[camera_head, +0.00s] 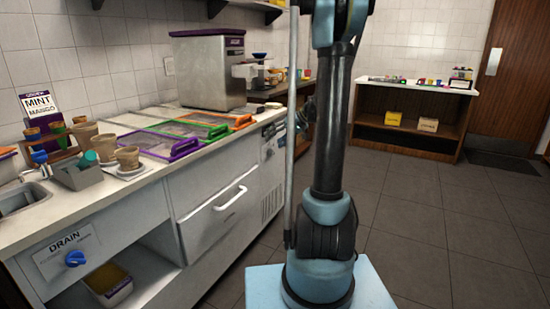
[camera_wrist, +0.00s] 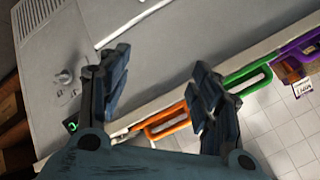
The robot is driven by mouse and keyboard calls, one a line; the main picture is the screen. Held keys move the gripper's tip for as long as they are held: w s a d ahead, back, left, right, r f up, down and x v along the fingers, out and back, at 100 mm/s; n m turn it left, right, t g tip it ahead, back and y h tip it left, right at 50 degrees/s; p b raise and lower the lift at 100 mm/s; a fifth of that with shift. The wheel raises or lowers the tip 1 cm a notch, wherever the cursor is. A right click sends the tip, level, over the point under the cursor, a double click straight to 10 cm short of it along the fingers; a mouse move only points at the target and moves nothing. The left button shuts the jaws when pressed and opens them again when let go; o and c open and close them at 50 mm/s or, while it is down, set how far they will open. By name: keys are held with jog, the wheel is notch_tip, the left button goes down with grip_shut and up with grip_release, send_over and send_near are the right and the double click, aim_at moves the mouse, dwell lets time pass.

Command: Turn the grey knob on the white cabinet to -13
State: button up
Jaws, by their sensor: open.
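The white cabinet (camera_head: 218,190) is the counter's front with a drawer, and its control panel and vent are at its right end. In the wrist view the cabinet face (camera_wrist: 180,50) looks tilted. The grey knob (camera_wrist: 65,77) sticks out from that face at the left, just outside my left finger. A small dark display with a green reading (camera_wrist: 70,124) is below it, too small to read. My gripper (camera_wrist: 162,60) is open and empty, apart from the knob. In the head view my arm hides most of the gripper.
A drawer handle (camera_head: 230,199) sticks out of the cabinet front. A blue drain knob (camera_head: 75,258) is at the lower left. Purple (camera_head: 185,148), green and orange lid handles line the counter edge. The tiled floor (camera_head: 430,230) at right is clear.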

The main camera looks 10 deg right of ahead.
jog(key=w+d+f+t+y, duration=0.1)
jog(key=w+d+f+y, duration=0.15)
jog(key=w, duration=0.65)
jog(key=n+t+y, duration=0.2)
jog(key=t+y, duration=0.2)
jog(key=t, duration=0.1)
send_near(274, 154)
jog(key=x, duration=0.9)
jog(key=shift+a+r, duration=0.1)
jog(key=shift+a, duration=0.15)
jog(key=shift+s, duration=0.1)
jog(key=c, duration=1.1)
jog(key=shift+o, duration=0.2)
jog(key=shift+d, duration=0.2)
jog(key=shift+a, duration=0.1)
